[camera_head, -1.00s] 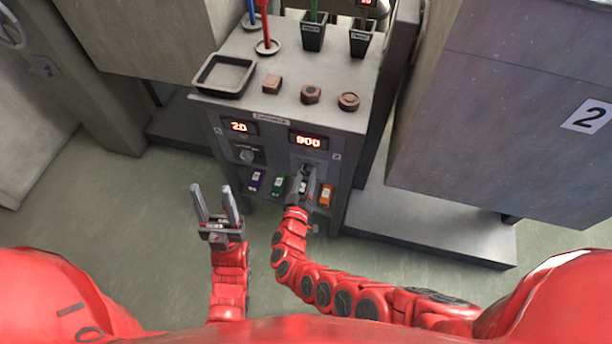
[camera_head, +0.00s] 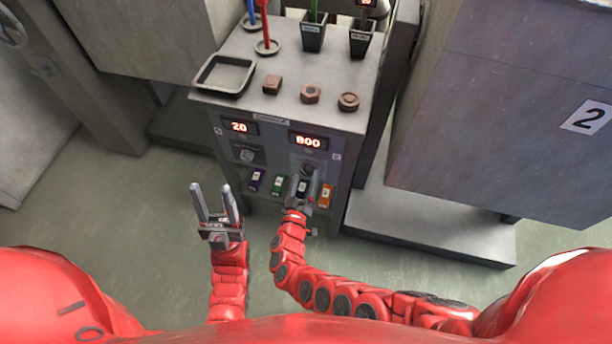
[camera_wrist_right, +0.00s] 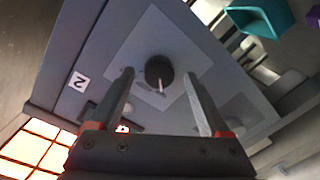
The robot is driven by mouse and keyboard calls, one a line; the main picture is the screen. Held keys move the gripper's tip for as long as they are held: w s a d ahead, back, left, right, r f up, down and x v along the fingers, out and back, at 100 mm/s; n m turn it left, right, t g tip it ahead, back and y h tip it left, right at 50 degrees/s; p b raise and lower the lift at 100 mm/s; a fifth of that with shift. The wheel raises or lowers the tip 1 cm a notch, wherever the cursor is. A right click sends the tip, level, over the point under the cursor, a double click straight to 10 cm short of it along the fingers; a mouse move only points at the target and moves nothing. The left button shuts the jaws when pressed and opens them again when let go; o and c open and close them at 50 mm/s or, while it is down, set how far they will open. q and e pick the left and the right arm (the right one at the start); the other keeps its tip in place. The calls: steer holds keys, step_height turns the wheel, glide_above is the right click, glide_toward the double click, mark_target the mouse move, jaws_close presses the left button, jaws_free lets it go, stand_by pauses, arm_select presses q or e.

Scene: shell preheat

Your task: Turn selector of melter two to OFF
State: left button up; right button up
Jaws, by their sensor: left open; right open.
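The right-hand selector, a round dark knob (camera_head: 308,169) on the console front, sits under a red display (camera_head: 308,142) reading 800. In the right wrist view the knob (camera_wrist_right: 158,68) has a white pointer mark, and a "2" label (camera_wrist_right: 78,82) is on the same panel. My right gripper (camera_head: 305,181) is open in front of this knob. In the wrist view its fingers (camera_wrist_right: 159,74) stand either side of the knob with visible gaps; its depth from the panel is hard to tell. The setting labels are not readable. My left gripper (camera_head: 214,188) is open and empty, left of the console.
Another selector (camera_head: 247,155) sits under a display (camera_head: 240,127) reading 20. Coloured cartridges, including a green one (camera_head: 279,184) and an orange one (camera_head: 325,196), are below. A tray (camera_head: 225,75) and brown pieces rest on top. A grey block (camera_head: 500,120) marked 2 stands right.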

steer(key=f+p+v, duration=0.1)
steer(key=v, duration=1.5)
steer(key=shift+r, duration=0.5)
steer(key=shift+s, duration=0.1)
